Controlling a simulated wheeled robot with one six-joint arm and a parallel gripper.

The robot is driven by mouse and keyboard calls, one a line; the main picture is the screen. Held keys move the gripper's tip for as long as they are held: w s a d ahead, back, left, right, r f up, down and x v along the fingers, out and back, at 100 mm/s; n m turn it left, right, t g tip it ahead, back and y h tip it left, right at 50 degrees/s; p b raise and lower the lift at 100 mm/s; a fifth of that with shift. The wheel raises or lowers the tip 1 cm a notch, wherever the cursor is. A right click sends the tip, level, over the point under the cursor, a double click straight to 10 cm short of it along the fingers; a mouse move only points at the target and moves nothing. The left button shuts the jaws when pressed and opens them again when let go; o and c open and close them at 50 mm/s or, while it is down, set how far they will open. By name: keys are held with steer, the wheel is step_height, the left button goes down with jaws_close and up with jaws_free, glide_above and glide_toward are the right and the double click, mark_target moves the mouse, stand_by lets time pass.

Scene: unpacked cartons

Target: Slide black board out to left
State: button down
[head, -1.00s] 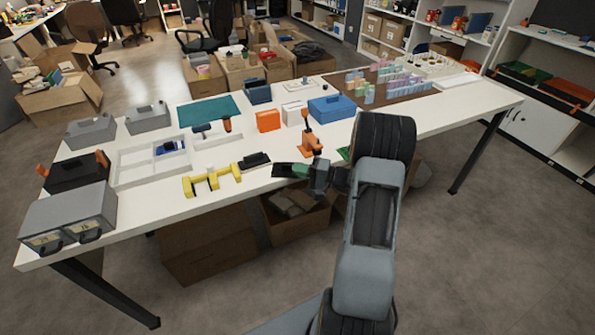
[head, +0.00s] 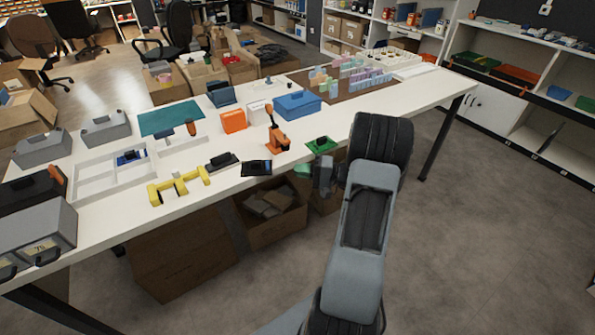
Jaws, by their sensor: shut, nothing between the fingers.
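The black board (head: 256,168) lies flat at the front edge of the white table, with a bluish patch on its top. Its front side appears to reach the table edge; I cannot tell whether it overhangs. My gripper (head: 302,171) is just off the front edge, to the right of the board and apart from it. Its small greenish tips point left and it is shut and empty. My wrist hides part of the table edge.
An orange clamp-like tool (head: 277,138) stands behind the board. A dark block (head: 222,161) and a yellow bracket (head: 179,185) lie to its left. A green board (head: 321,145) lies right. Open cartons (head: 270,214) stand below the table.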

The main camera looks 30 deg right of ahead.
steer(key=shift+a, duration=0.1)
steer(key=s+a+r+n+g+h, duration=0.1)
steer(key=s+a+n+g+h, duration=0.1)
steer(key=s+a+g, duration=0.3)
steer(key=s+a+r+n+g+h, duration=0.1)
steer(key=a+n+g+h, duration=0.15)
steer(key=a, duration=0.45)
steer(key=s+a+r+n+g+h, duration=0.1)
steer(key=s+a+g, duration=0.25)
steer(key=a, duration=0.25)
steer(key=s+r+n+t+h, duration=0.1)
steer(key=s+r+n+h, duration=0.2)
steer(key=s+h, duration=0.2)
steer(key=shift+s+t+h, duration=0.25)
steer(key=shift+t+h, duration=0.15)
steer(key=shift+h, duration=0.95)
steer(key=c, duration=1.8)
jaws_free()
steer(key=shift+a, duration=0.1)
